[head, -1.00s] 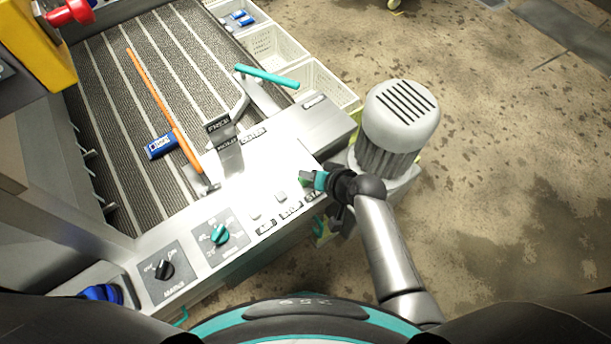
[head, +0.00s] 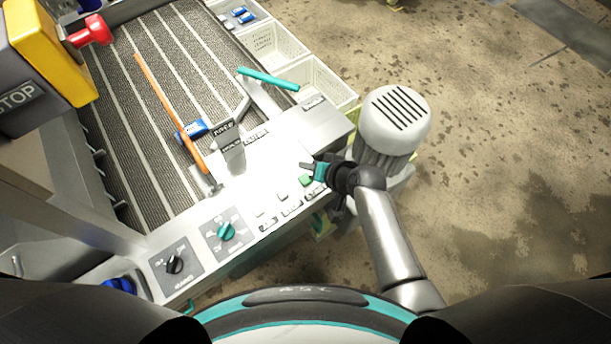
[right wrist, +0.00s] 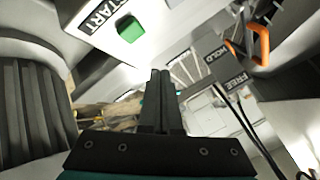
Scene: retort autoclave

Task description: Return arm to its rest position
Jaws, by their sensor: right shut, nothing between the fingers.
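My right gripper (head: 308,167) is over the right end of the grey control panel (head: 281,163), by the green START button (head: 306,180). In the right wrist view its two dark fingers (right wrist: 162,75) are pressed together with nothing between them. The green button (right wrist: 131,31) shows apart from the fingertips, up and to the left. My right arm reaches up from the lower right. My left gripper is not in view.
A grey motor (head: 395,122) stands close right of my gripper. The panel carries a teal knob (head: 226,231) and black knob (head: 174,265). A blue pack (head: 193,128) lies on the belt by an orange bar (head: 158,93). White crates (head: 322,84) stand beyond.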

